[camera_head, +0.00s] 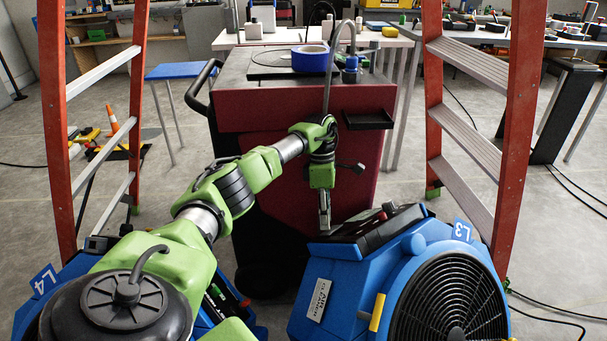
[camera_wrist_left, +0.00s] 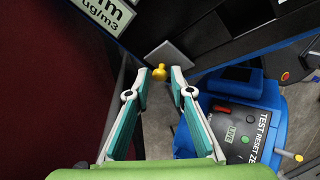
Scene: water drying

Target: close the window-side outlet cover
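My left gripper (camera_head: 324,222) points down above the back edge of the blue fan unit labelled L3 (camera_head: 310,275). In the left wrist view the left gripper (camera_wrist_left: 160,74) has its two teal fingers apart, with nothing held between them. A small yellow knob (camera_wrist_left: 159,73) shows between the fingertips, by a grey flap-like plate (camera_wrist_left: 172,57). A blue housing (camera_wrist_left: 215,120) with a TEST RESET panel (camera_wrist_left: 240,126) and LIVE label lies right of the fingers. I cannot tell which part is the window-side outlet cover, or whether it is open. My right gripper is not in view.
A dark red cabinet (camera_head: 235,150) stands close behind the gripper. Red ladder legs (camera_head: 515,130) rise on both sides. A second blue unit with an L4 label (camera_head: 43,281) is at lower left. Cables lie on the floor at right.

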